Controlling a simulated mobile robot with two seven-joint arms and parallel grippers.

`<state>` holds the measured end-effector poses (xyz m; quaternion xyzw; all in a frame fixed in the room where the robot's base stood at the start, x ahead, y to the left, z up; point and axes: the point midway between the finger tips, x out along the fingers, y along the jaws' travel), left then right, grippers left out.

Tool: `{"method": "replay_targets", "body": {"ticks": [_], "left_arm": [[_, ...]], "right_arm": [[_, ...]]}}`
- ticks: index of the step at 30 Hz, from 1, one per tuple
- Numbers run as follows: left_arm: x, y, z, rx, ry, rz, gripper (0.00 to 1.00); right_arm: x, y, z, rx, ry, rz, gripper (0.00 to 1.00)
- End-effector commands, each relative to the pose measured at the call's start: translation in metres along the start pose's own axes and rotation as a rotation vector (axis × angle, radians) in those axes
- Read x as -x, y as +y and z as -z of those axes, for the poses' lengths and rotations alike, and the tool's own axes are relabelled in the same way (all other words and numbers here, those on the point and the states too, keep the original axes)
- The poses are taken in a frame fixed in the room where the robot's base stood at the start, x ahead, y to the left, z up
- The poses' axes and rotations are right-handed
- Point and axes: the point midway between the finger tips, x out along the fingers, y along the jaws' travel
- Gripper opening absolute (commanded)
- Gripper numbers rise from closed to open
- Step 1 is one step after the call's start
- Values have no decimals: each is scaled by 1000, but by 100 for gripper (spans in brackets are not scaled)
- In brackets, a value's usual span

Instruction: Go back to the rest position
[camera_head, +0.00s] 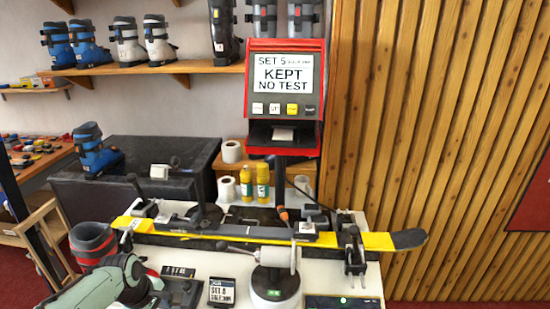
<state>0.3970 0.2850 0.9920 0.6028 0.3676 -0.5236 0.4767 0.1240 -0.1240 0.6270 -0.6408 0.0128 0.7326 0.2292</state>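My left arm, pale green with a dark end (139,284), comes in at the lower left, low over the bench's front left corner. I cannot make out its gripper's fingers, and nothing held shows there. My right arm and gripper are not in view. A yellow and black ski (375,240) lies across the white bench top (368,285), held at clamps, with a binding on it. Behind it, a red machine (314,100) has a screen (283,74) reading "SET 5", "KEPT", "NO TEST".
A grey and red boot (92,242) stands by my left arm. A device with a pale cylinder (275,256) and a small sign (221,291) stand on the bench front. Yellow bottles (262,182) and paper rolls stand behind. A blue boot (93,152) stands on a dark box (135,190).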

Motion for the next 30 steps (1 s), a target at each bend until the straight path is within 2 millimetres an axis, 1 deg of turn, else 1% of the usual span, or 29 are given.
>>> {"method": "replay_targets", "body": {"ticks": [1, 3, 5, 6, 8, 9, 11, 12, 14, 15, 16, 17, 18, 21, 24, 27, 30], "left_arm": [[-17, -2, -5, -30, -6, 17, 58], [-59, -10, -15, -119, -20, 38, 58], [-91, -18, -25, -191, -35, 50, 58], [-113, -25, -32, -239, -48, 58, 58], [-146, -39, -44, -312, -71, 68, 58], [-169, -52, -53, -362, -89, 75, 58], [-202, -74, -69, -436, -122, 84, 58], [-224, -92, -81, -486, -147, 88, 58], [-254, -121, -101, -560, -186, 90, 58], [-271, -142, -116, -606, -215, 89, 58], [-282, -158, -127, -639, -235, 85, 58], [-291, -174, -138, -671, -255, 81, 58], [-302, -193, -153, -710, -281, 74, 58], [-316, -236, -188, -791, -334, 51, 58], [-319, -265, -213, -846, -368, 28, 58], [-318, -279, -227, -881, -384, 11, 58], [-318, -283, -231, -895, -386, 2, 58]], "right_arm": [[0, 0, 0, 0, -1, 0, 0], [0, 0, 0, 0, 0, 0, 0], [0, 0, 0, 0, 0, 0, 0], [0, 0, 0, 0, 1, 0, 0], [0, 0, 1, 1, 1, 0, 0], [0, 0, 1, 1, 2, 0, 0], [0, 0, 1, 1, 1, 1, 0], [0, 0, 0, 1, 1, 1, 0], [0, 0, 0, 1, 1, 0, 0], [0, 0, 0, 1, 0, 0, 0], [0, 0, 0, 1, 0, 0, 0], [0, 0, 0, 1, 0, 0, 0], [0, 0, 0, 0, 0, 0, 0], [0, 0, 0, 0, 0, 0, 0], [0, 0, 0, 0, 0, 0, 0], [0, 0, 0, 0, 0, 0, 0], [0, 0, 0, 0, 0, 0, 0]]}}
